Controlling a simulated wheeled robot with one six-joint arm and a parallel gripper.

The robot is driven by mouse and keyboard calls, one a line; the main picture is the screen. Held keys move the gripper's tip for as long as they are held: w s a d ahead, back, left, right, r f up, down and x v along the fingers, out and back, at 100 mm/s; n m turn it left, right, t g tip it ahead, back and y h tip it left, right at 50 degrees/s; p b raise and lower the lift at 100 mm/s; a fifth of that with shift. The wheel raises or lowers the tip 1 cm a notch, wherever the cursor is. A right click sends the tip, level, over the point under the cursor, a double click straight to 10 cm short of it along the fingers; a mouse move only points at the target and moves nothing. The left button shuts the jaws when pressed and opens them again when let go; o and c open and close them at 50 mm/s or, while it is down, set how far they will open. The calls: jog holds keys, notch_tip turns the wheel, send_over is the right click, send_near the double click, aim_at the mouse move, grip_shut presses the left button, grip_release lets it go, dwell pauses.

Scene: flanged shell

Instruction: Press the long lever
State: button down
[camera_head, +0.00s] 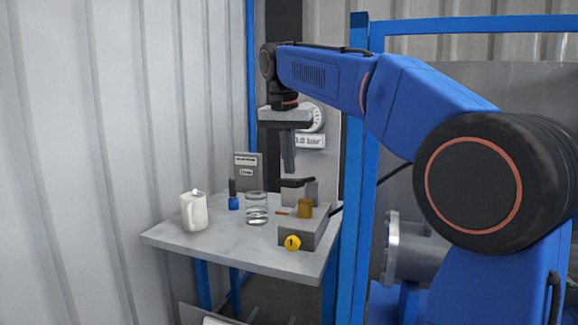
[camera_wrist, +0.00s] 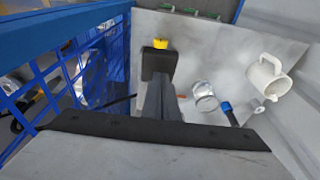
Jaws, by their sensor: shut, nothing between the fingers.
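A grey device (camera_head: 297,233) stands at the right front of the table. It has a yellow knob (camera_head: 292,243) on its front, an amber cylinder on top (camera_head: 305,207) and a dark lever-like bar (camera_head: 294,183) at a grey block behind. I take that bar as the long lever, though its full length is unclear. My gripper (camera_head: 289,171) points straight down with its fingers together and empty, just above the bar in the picture. I cannot tell the exact gap. In the wrist view the fingers (camera_wrist: 162,85) hide much of the device; the yellow knob (camera_wrist: 160,43) shows beyond them.
On the table (camera_head: 185,239) stand a white mug (camera_head: 194,213), a clear glass (camera_head: 256,209) and a small blue object (camera_head: 233,202), all left of the device. A blue frame post (camera_head: 354,200) rises at right.

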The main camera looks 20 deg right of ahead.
jog(key=shift+f, duration=0.4)
